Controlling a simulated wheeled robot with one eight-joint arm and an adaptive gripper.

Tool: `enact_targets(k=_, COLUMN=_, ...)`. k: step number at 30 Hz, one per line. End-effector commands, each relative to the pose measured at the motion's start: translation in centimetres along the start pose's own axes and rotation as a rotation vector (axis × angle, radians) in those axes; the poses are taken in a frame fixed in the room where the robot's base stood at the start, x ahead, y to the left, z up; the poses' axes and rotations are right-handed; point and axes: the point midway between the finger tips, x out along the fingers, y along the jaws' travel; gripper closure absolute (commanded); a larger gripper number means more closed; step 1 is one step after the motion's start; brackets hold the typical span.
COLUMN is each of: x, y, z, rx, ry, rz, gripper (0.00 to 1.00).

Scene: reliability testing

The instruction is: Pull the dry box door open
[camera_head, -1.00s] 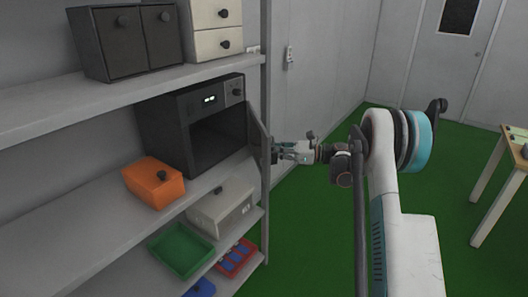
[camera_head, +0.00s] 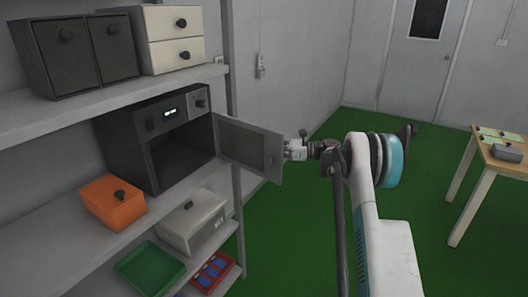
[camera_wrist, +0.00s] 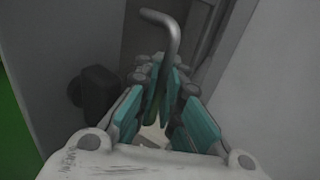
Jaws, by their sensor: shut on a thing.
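The dry box (camera_head: 125,150) is a dark cabinet with a small lit display, standing on the middle shelf in the head view. Its door (camera_head: 245,150) is swung wide open on the right side, and the dark inside shows. My gripper (camera_head: 287,151) is at the door's outer edge. In the wrist view, the teal-padded fingers of my gripper (camera_wrist: 162,85) are shut on a grey bent bar handle (camera_wrist: 165,25). The handle's lower part is hidden between the fingers.
An orange box (camera_head: 112,203) sits in front of the dry box. A pale box (camera_head: 192,224), a green tray (camera_head: 150,270) and a red tray (camera_head: 213,271) are lower down. Dark and white drawer units stand above. A table (camera_head: 505,160) is at right. Green floor between is clear.

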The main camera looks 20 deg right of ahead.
Motion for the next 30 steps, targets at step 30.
enact_targets(k=30, x=-2.4, y=-0.3, z=0.0, rx=0.000, ry=0.001, rz=-0.007, gripper=0.85)
